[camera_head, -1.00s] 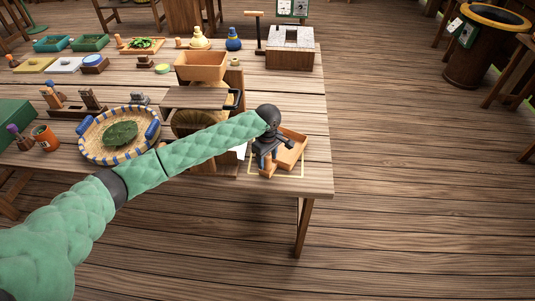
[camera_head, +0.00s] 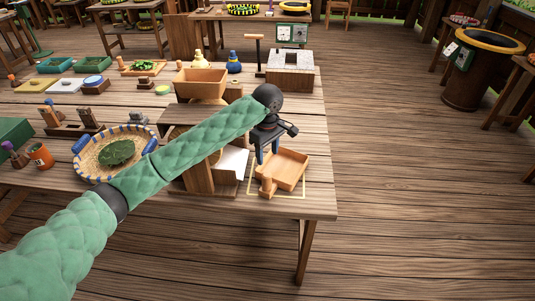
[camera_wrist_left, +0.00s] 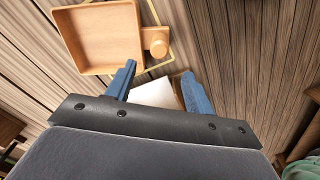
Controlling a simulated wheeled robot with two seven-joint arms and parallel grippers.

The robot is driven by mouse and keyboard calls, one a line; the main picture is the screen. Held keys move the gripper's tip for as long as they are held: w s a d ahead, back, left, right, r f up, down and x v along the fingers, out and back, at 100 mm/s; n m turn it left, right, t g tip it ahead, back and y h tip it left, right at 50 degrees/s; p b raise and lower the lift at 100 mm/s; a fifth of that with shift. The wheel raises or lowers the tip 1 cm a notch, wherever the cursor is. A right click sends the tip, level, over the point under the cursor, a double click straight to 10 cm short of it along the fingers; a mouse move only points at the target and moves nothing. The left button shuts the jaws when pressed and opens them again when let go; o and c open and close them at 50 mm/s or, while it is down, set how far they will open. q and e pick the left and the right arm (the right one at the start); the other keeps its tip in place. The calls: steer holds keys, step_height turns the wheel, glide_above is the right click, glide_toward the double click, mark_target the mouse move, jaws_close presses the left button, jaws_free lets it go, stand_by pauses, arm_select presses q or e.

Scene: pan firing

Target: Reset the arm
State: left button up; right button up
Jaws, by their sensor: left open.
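My left arm, in a green quilted sleeve, reaches in from the left in the head view. Its gripper (camera_head: 267,152) points down above the table's near right corner, behind and left of a square wooden tray (camera_head: 289,170). The left wrist view shows the gripper's two blue fingers (camera_wrist_left: 160,85) apart, with nothing between their tips. The wooden tray (camera_wrist_left: 100,38) and its round peg handle lie ahead of the fingers there. My right gripper is in neither view.
A yellow outline (camera_head: 277,196) surrounds the tray on the table. A wooden stand with a white sheet (camera_head: 232,162) is left of it. A woven basket (camera_head: 88,158) with green leaves lies further left. The floor right of the table is open.

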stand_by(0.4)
arm_select(q)
steer(key=s+d+f+m+t+h, duration=0.15)
steer(key=s+f+m, duration=0.25)
steer(key=s+f, duration=0.4)
steer(key=s+d+f+m+h, duration=0.2)
steer(key=s+f+m, duration=0.25)
steer(key=s, duration=0.55)
steer(key=s+a+f+m+t+y, duration=0.1)
steer(key=s+a+f+m+y, duration=0.15)
steer(key=s+a, duration=0.8)
steer(key=s+a+f+m+t+y, duration=0.1)
steer(key=s+a+f, duration=0.2)
steer(key=s+a, duration=0.75)
steer(key=d+f, duration=0.2)
steer(key=f, duration=1.1)
steer(key=d+f, duration=0.2)
steer(key=f, duration=1)
steer(key=s+f+g, duration=0.1)
steer(key=s+f, duration=0.3)
steer(key=f, duration=0.8)
steer(key=s+f, duration=0.4)
steer(key=f, duration=0.8)
steer(key=shift+s+d+m+g, duration=0.3)
steer(key=shift+g, duration=0.05)
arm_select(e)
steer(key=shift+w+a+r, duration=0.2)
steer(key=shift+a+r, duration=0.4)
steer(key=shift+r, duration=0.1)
